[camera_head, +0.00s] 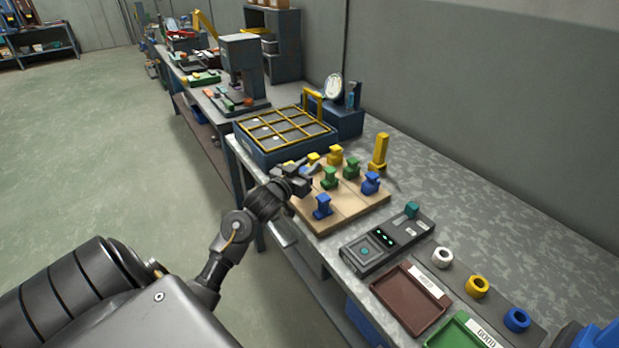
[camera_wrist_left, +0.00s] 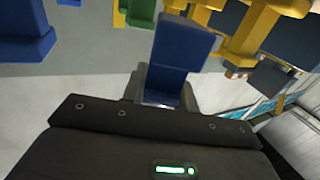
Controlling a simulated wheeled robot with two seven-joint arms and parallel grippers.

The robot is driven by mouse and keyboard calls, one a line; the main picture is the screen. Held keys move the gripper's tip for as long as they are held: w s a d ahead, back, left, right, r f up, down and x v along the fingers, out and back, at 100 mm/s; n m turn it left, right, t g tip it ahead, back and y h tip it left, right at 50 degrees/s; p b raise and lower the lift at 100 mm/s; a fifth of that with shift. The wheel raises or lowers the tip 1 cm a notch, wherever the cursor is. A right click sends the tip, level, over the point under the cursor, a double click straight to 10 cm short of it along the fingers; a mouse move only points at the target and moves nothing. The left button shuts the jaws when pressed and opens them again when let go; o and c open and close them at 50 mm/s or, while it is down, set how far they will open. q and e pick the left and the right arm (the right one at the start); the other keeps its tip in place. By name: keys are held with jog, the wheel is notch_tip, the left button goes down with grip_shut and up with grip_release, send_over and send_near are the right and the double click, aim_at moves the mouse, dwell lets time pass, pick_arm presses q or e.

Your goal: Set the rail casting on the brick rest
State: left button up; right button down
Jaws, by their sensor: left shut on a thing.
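My left gripper (camera_head: 303,172) is over the left edge of the tan brick rest (camera_head: 345,209). In the left wrist view its jaws (camera_wrist_left: 165,102) are shut on a blue casting (camera_wrist_left: 180,62), which stands up between the fingers. In the head view the held piece is mostly hidden by the gripper. On the rest stand green castings (camera_head: 330,178), a yellow casting (camera_head: 335,155) and blue castings (camera_head: 322,207). I cannot tell from shape alone which one is the rail casting. My right gripper is not in view.
A blue box with a yellow grid (camera_head: 285,128) stands just behind the rest. A yellow upright piece (camera_head: 379,152) stands to its right. A grey control unit (camera_head: 385,246), a brown tray (camera_head: 410,298) and a green tray (camera_head: 462,332) lie nearer.

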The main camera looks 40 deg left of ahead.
pick_arm(q)
jog(key=shift+w+d+f, duration=0.1)
jog(key=shift+w+f, duration=0.05)
notch_tip(320, 180, down, 3)
jog(key=shift+w+f, duration=0.1)
jog(key=shift+w, duration=0.05)
jog(key=shift+f, duration=0.15)
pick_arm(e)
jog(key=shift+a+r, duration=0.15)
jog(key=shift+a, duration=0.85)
